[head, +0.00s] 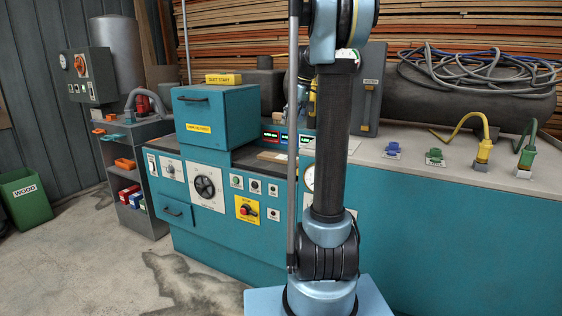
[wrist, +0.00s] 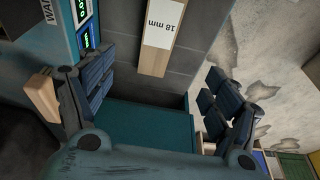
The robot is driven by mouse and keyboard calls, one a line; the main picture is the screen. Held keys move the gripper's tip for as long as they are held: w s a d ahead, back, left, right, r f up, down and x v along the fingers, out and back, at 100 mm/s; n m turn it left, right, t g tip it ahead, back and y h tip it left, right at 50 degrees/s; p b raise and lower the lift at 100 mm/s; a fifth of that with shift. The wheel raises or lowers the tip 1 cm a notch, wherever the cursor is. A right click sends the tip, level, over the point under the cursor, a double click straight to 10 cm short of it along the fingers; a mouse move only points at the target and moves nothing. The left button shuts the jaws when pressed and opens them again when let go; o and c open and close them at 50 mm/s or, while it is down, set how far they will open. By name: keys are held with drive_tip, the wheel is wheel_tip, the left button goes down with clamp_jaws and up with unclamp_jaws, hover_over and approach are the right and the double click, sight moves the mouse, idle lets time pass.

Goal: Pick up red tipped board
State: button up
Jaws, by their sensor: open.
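A pale wooden board (wrist: 153,62) with a white "18 mm" label lies on the dark grey bed of the teal machine, at the top of the wrist view. It also shows in the head view as a small tan strip (head: 272,157), partly hidden behind my arm. No red tip shows on its visible part. My gripper (wrist: 155,95) is open and empty, its dark fingers wide apart at the left and right of the wrist view. The board lies beyond the gap between them, apart from both. In the head view, my arm hides most of the gripper area.
The teal machine (head: 232,215) carries a boxy hood (head: 215,118) left of the board and lit displays (head: 283,138) behind it. Hoses and plugs (head: 482,150) lie on the right counter. A green WOOD bin (head: 25,200) stands far left. The concrete floor at left front is clear.

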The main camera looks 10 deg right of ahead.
hover_over(283, 157)
drive_tip(key=f, duration=1.1)
drive_tip(key=shift+s+d, duration=0.3)
drive_tip(key=shift+d, duration=0.1)
drive_tip(key=shift+d+x, duration=0.2)
drive_tip(key=shift+x, duration=1.25)
drive_tip(key=shift+d+x, duration=0.2)
drive_tip(key=shift+x, duration=1.25)
drive_tip(key=shift+f, duration=0.1)
drive_tip(key=c, duration=1.3)
